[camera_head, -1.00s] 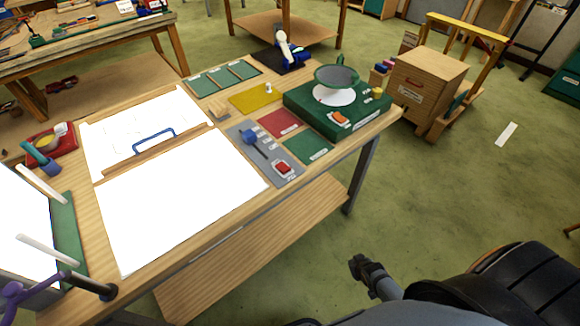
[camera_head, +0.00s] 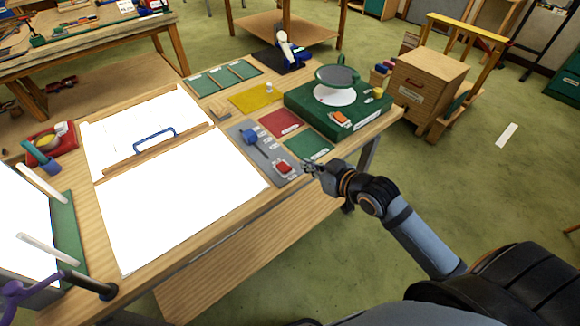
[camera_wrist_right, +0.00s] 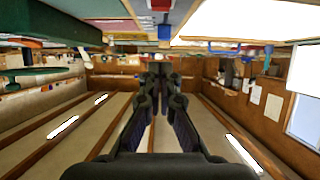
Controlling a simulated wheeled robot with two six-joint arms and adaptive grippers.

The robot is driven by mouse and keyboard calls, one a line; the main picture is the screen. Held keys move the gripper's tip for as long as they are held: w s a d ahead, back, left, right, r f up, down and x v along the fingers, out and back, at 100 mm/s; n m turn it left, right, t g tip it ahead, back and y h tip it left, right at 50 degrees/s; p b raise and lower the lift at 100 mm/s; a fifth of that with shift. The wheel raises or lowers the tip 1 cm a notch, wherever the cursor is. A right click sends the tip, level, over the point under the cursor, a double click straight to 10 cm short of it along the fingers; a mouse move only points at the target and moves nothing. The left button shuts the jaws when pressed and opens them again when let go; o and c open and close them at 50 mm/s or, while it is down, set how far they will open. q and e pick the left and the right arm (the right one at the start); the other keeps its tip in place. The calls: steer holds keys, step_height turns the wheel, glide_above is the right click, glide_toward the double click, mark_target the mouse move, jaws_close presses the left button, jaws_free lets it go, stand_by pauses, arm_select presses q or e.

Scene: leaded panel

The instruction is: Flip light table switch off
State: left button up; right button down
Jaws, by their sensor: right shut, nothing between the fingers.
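The light table (camera_head: 180,195) glows white on the wooden bench. A grey control panel (camera_head: 262,155) lies along its right side, with a blue knob or lever (camera_head: 249,136) and a red rocker switch (camera_head: 284,168) near the front end. My right gripper (camera_head: 308,168) is shut and empty, just right of the red switch; contact cannot be told. In the right wrist view its closed fingers (camera_wrist_right: 160,70) point forward, with the red switch (camera_wrist_right: 160,5) at the top edge and the blue knob (camera_wrist_right: 164,32) beyond. My left gripper is not in view.
A green wheel unit (camera_head: 318,118) with an orange switch (camera_head: 340,118) stands at the panel's back right. A green mat (camera_head: 309,146) and a red mat (camera_head: 279,123) lie beside the panel.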

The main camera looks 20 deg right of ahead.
glide_above(290, 174)
step_height(290, 174, down, 4)
steer(key=shift+s+r, duration=0.1)
steer(key=shift+r, duration=0.15)
step_height(290, 174, down, 4)
steer(key=shift+a+r+p, duration=0.1)
steer(key=shift+r+p, duration=0.1)
steer(key=shift+p, duration=0.3)
steer(key=shift+f, duration=0.5)
